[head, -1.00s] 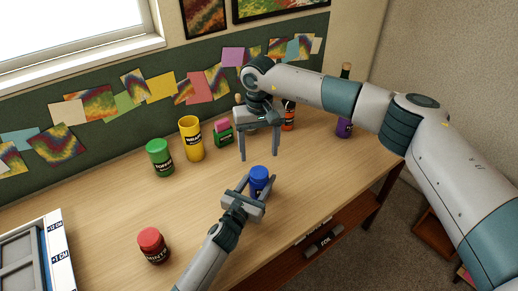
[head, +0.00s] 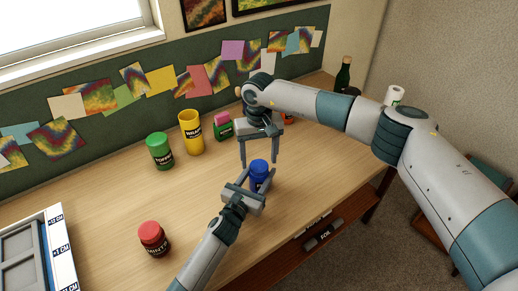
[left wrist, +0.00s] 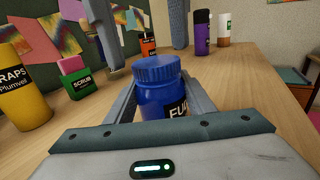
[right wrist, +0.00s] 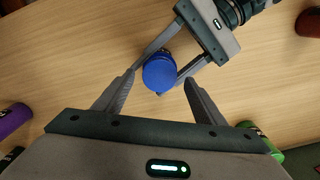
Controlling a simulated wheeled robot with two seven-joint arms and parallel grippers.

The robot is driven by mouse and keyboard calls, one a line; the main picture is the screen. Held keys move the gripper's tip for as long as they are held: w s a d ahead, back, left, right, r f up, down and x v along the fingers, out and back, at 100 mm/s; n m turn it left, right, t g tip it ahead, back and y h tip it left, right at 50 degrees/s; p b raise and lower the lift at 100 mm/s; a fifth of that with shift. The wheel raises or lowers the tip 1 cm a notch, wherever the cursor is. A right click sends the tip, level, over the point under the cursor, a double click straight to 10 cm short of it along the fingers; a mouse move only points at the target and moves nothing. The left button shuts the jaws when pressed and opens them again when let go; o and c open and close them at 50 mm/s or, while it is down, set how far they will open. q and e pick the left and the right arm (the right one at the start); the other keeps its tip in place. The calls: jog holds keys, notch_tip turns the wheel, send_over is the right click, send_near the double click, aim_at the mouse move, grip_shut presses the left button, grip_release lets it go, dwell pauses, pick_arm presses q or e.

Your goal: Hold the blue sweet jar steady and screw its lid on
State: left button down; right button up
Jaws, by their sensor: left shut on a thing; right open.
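The blue sweet jar (head: 257,183) stands upright on the table, and its label is partly visible in the left wrist view (left wrist: 166,106). A blue lid (left wrist: 157,68) sits on top of the jar; how tightly it is seated I cannot tell. The lid also shows from above in the right wrist view (right wrist: 159,74). My left gripper (head: 251,183) is shut on the jar's body, one finger on each side. My right gripper (head: 260,163) is open and empty, pointing down just above the lid, with its fingers (right wrist: 158,88) spread apart on either side of it.
A red-lidded jar (head: 153,238) stands front left, beside a framed tray (head: 62,250). Purple (left wrist: 201,33) and white (left wrist: 224,28) containers stand beyond. The table's front edge is close.

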jog(key=shift+f, duration=0.95)
jog(key=c, duration=1.1)
